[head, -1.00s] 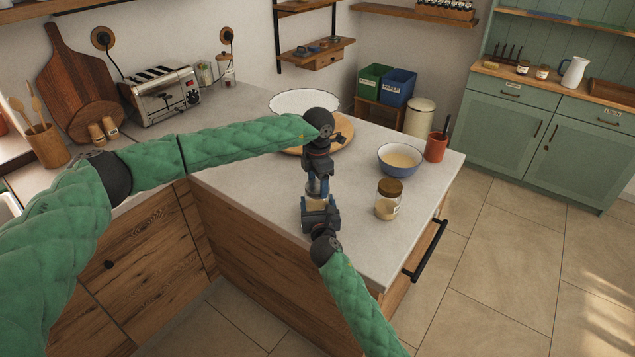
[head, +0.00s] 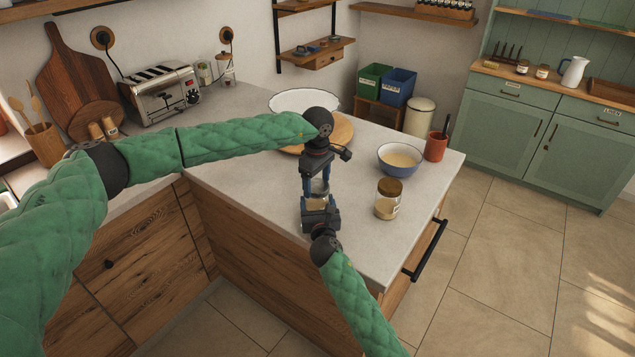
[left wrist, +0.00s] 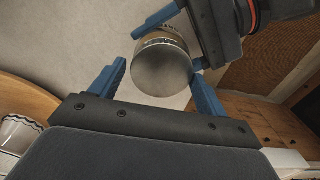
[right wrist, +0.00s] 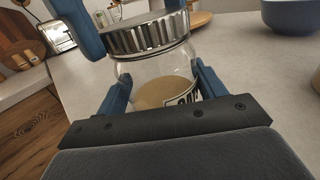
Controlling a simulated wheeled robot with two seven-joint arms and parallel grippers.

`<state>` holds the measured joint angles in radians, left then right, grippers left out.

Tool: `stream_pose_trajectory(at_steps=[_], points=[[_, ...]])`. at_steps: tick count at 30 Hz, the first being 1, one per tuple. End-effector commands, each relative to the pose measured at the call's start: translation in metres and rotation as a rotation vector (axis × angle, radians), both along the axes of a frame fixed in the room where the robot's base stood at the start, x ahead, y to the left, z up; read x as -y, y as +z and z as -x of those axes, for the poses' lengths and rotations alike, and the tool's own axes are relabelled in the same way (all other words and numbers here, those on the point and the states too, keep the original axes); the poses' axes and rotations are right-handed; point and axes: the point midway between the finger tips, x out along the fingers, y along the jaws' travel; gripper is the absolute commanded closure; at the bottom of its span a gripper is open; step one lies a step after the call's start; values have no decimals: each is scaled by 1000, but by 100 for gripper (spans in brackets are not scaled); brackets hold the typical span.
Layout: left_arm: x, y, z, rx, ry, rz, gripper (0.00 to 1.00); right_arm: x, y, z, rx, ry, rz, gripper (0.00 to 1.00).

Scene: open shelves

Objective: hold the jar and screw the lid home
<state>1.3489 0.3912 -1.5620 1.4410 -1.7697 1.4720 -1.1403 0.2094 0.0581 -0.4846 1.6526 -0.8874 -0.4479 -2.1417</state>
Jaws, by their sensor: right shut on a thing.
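A clear glass jar (right wrist: 158,80) with pale contents and a partly visible label stands upright in my right gripper (right wrist: 160,90). The right fingers are shut on its sides. A ribbed silver lid (right wrist: 148,35) sits on the jar's mouth; whether it is fully seated I cannot tell. My left gripper (head: 317,188) points down from above, with its fingers on either side of the lid. In the left wrist view the lid's plain top (left wrist: 162,70) shows between the open blue fingers, with a gap at the left one and the right one close to the rim.
A second jar (head: 388,200) with a brown lid stands just right of the grippers on the grey counter (head: 250,180). Behind are a blue bowl (head: 400,158), a red cup (head: 436,147), a round wooden board (head: 343,130) and a white dish (head: 303,101). The counter's front edge is close.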

Motion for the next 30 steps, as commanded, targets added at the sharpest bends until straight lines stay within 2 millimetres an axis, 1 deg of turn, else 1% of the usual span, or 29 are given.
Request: stream_pose_trajectory(at_steps=[11,14,21,24,30], points=[[1,1,1,-2,0,1,14,0,-1,0,-1,0,-1,94],[1,7,1,-1,0,0,14,0,0,0,-1,0,-1,94],[2,34,1,-1,0,2,14,0,0,0,-1,0,-1,94],[2,43,2,-2,0,1,14,0,-1,0,-1,0,-1,94],[2,45,2,-4,0,0,14,0,0,0,-1,0,-1,94]])
